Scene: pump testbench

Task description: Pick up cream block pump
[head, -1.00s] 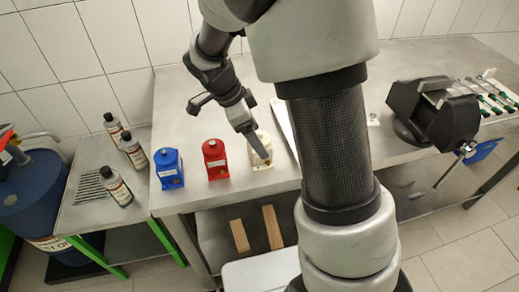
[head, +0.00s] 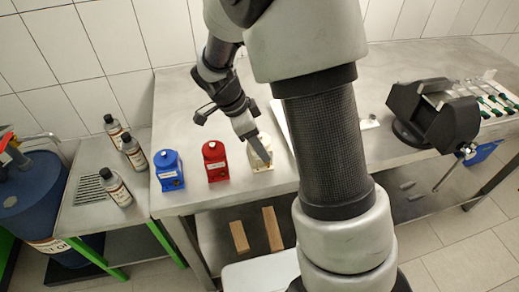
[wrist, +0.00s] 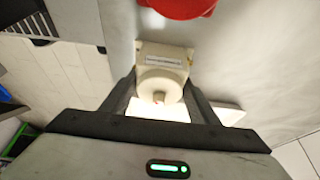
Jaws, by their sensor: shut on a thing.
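The cream block pump (head: 262,160) stands on the metal bench, to the right of the red and blue pumps, in the head view. My gripper (head: 262,157) reaches down onto it from above and is shut on it. In the wrist view the cream pump (wrist: 160,83) sits between the two fingers of my gripper (wrist: 160,92), one on each side of its round top. Its base looks to be at bench level; I cannot tell whether it is clear of the surface. My gripper partly hides it in the head view.
The red pump (head: 214,161) stands close to the left, and shows at the top of the wrist view (wrist: 180,6). The blue pump (head: 168,170) is further left. Bottles (head: 117,190) stand on a lower side table. A black vise (head: 434,115) is at right.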

